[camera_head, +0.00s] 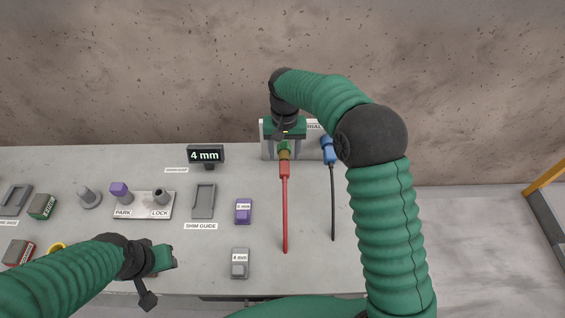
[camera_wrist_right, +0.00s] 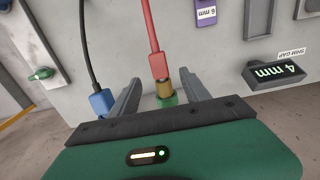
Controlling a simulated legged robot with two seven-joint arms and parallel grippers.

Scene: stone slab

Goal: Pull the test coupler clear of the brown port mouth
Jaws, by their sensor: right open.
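The red coupler (camera_head: 284,169), which I take as the test coupler, has a red cable running toward the slab's front. Its head meets the brown port mouth (camera_head: 284,150); how deep it sits cannot be told. The wrist view shows the red coupler (camera_wrist_right: 158,66) against the brown mouth (camera_wrist_right: 163,87), with a green part (camera_wrist_right: 167,101) beyond. My right gripper (camera_head: 284,136) is over the port. In the wrist view its open fingers (camera_wrist_right: 161,80) stand on either side of the brown mouth, apart from it. My left gripper (camera_head: 163,258) is low at left, its jaws unclear.
A blue connector (camera_head: 328,151) with a black cable sits right of the red one. A "4 mm" display (camera_head: 206,155) stands at the back. The shim guide (camera_head: 203,201), purple block (camera_head: 243,211), grey block (camera_head: 240,263) and PARK/LOCK plate (camera_head: 143,212) lie left.

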